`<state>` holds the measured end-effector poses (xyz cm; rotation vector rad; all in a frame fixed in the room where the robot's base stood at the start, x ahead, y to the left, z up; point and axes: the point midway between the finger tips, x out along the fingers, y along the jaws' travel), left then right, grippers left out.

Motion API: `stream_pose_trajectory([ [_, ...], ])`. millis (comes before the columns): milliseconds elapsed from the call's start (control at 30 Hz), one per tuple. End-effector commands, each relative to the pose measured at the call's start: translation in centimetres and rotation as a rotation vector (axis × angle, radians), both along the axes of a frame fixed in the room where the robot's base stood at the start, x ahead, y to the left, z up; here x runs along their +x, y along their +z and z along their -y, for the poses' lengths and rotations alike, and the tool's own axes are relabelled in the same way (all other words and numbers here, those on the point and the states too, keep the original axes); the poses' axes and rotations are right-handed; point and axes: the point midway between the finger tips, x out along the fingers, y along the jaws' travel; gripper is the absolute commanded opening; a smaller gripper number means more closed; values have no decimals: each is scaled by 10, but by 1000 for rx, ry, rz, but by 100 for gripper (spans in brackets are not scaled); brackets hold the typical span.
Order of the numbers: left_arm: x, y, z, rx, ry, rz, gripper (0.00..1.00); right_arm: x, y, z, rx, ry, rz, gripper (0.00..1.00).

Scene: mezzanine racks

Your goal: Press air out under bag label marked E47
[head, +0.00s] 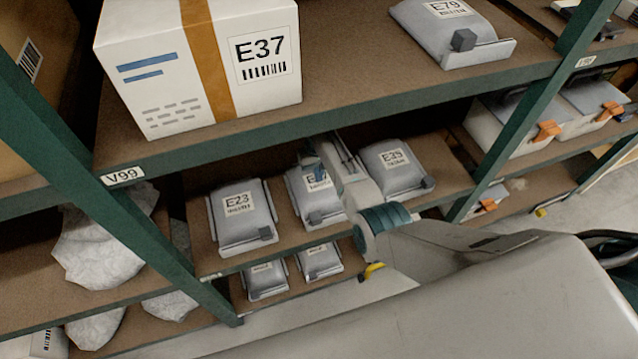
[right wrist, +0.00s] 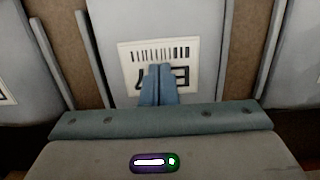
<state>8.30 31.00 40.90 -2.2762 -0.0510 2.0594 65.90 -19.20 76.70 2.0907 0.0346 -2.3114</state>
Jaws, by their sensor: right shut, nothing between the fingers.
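The middle grey bag (head: 325,212) lies on the shelf below the big white box, between two similar bags. Its white label (head: 320,182) is partly hidden by my right gripper in the head view. In the right wrist view the label (right wrist: 132,62) appears upside down, with a barcode and large characters partly covered by the fingers; an E and what looks like a 7 show. My right gripper (right wrist: 158,70) is shut and empty, its blue fingertips over the label's middle. I cannot tell whether they touch it. My left gripper is not in view.
Bag E23 (head: 240,222) lies left and bag E39 (head: 398,172) right on the same shelf (head: 280,240). The white E37 box (head: 170,90) and bag E79 (head: 440,28) are on the shelf above. A green upright post (head: 130,200) stands at left.

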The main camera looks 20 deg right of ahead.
Motion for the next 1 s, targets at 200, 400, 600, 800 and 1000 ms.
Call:
stream_pose_trajectory([
  [200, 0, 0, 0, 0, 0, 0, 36, 0, 0, 0, 0, 0, 0, 0],
  [400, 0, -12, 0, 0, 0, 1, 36, 0, -16, 0, 0, 0, -2, 0],
  [600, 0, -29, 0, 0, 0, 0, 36, 0, -41, 0, 0, 0, -2, 0],
  [800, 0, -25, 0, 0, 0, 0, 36, 0, -38, 0, 0, 0, -2, 0],
  [1000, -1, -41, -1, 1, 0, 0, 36, 19, -35, -1, 0, 0, 1, 0],
])
